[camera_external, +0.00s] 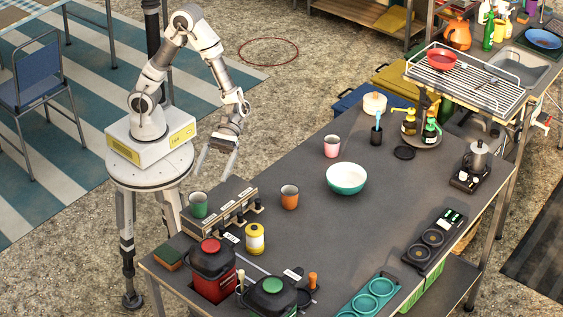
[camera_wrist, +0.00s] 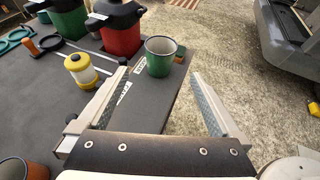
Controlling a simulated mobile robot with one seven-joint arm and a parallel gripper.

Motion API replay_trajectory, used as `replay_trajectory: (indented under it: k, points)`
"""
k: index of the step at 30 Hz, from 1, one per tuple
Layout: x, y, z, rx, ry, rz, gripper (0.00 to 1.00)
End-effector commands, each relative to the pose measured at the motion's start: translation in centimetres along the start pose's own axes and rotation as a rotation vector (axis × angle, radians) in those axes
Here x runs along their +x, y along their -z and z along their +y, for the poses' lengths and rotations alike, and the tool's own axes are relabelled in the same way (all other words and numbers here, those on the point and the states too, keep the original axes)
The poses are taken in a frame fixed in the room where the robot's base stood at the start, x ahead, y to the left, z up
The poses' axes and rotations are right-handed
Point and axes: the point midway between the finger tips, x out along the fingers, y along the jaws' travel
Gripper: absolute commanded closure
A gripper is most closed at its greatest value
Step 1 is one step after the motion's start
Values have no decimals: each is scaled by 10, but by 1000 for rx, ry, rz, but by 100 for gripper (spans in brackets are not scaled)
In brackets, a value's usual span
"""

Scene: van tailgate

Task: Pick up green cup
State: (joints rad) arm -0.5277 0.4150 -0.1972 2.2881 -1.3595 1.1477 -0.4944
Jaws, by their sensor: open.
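The green cup (camera_external: 198,204) stands upright at the left end of a dark box with labels and knobs. In the wrist view the green cup (camera_wrist: 160,58) has a pale rim and open top, and appears ahead between the finger lines. My gripper (camera_external: 217,168) hangs above and behind the cup in the external view, apart from it. The gripper (camera_wrist: 160,78) is open and empty, its two fingers spread wide. Nothing hides the cup in either view.
Close to the cup are the dark knobbed box (camera_external: 228,209), a yellow lantern (camera_external: 255,238), an orange cup (camera_external: 289,197) and a red canister (camera_external: 211,270). A pink cup (camera_external: 332,146) and teal bowl (camera_external: 346,178) stand farther off. The table's left edge lies near the cup.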

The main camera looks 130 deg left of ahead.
Motion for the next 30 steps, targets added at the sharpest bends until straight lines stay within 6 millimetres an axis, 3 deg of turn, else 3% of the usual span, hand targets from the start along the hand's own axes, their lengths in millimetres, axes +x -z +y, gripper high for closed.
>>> replay_trajectory:
  k: [9, 19, 30]
  points:
    - [71, 2, -2, 2, 6, 1, 0]
    - [99, 0, -1, 3, 4, 2, 0]
    - [145, -3, -1, 4, 4, 2, 0]
